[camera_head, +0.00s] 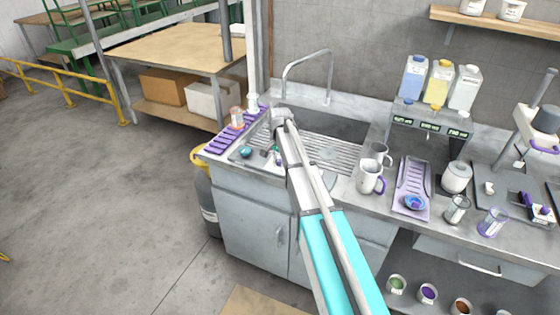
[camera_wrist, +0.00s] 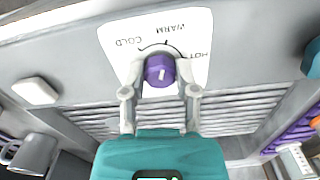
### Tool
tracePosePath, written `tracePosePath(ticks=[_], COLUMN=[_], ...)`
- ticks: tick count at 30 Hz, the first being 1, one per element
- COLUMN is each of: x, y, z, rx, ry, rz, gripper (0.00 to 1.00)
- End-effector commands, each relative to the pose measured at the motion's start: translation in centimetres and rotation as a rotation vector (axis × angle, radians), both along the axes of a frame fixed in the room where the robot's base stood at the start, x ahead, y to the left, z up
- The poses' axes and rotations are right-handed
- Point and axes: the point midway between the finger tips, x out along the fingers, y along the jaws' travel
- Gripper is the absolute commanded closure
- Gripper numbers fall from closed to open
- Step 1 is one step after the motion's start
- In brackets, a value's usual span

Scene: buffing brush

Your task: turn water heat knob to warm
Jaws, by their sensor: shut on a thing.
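The purple water heat knob (camera_wrist: 159,70) sits on a white dial plate (camera_wrist: 118,36) marked COLD, WARM and HOT; the lettering appears turned around in the wrist view. A dark line on the plate shows by the knob near WARM, and a small pale mark shows on the knob's face. My gripper (camera_wrist: 160,92) is shut on the knob, one grey finger at each side. In the head view my gripper (camera_head: 281,118) is at the back of the sink, near the faucet (camera_head: 305,70), and the knob is hidden there.
The metal sink (camera_head: 335,150) lies right of my gripper. A purple rack (camera_head: 226,136) with small containers is at the left. A white block (camera_wrist: 35,91) shows left of the dial in the wrist view.

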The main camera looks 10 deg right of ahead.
Motion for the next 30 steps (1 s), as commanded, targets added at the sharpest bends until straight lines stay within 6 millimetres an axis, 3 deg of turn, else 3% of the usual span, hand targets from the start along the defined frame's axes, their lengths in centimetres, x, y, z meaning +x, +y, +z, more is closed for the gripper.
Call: tracePosePath(ticks=[17,18,21,23,30], x=[-0.14,-0.15,-0.13,-0.11,-0.05], y=[-0.14,-0.15,-0.13,-0.10,-0.04], z=[-0.02,-0.02,-0.02,-0.02,-0.01], rx=[-0.003,-0.003,-0.003,-0.002,-0.001], ry=[0.003,0.003,0.003,0.002,0.001], rz=[-0.047,-0.047,-0.046,-0.046,-0.045], gripper=[1.00,0.56,0.37,0.27,0.27])
